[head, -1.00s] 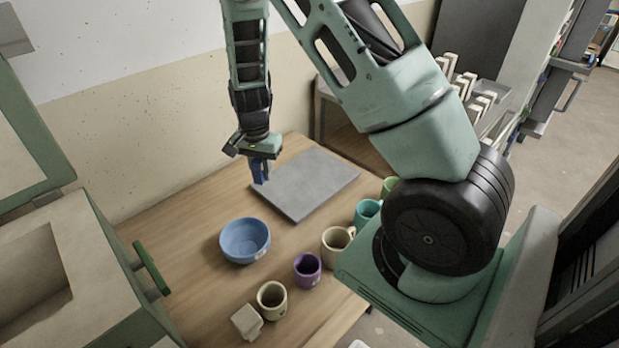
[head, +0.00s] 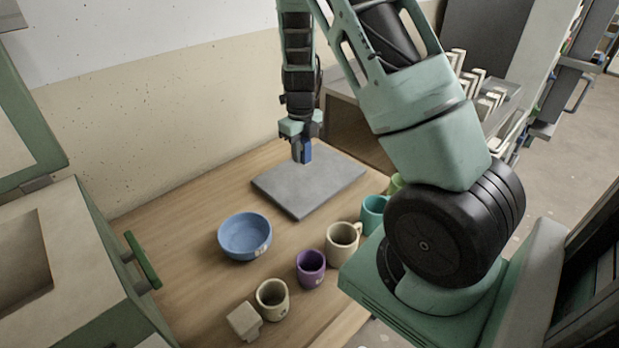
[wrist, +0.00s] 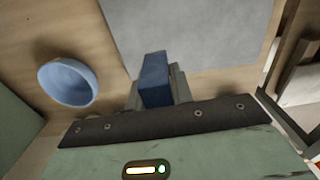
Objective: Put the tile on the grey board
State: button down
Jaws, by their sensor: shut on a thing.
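The tile (head: 307,154) is a small dark blue block. My gripper (head: 302,152) is shut on it and holds it upright over the back part of the grey board (head: 305,190) in the head view. In the wrist view the blue tile (wrist: 154,80) sits between the fingers of my gripper (wrist: 158,90), with the grey board (wrist: 200,35) behind it. The board lies flat on the wooden table and its top is bare. I cannot tell whether the tile's lower end touches the board.
A blue bowl (head: 245,236) stands left of the board. A beige mug (head: 342,243), a purple mug (head: 310,268), a cream mug (head: 271,299) and a teal mug (head: 373,213) stand along the near side. A pale block (head: 243,322) lies at the front.

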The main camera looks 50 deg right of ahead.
aim_at(303, 188)
notch_tip(303, 188, down, 10)
jog(key=shift+d+r, duration=0.1)
dwell(0.4)
jog(key=c, duration=1.2)
grip_release()
jog(key=shift+f, duration=0.2)
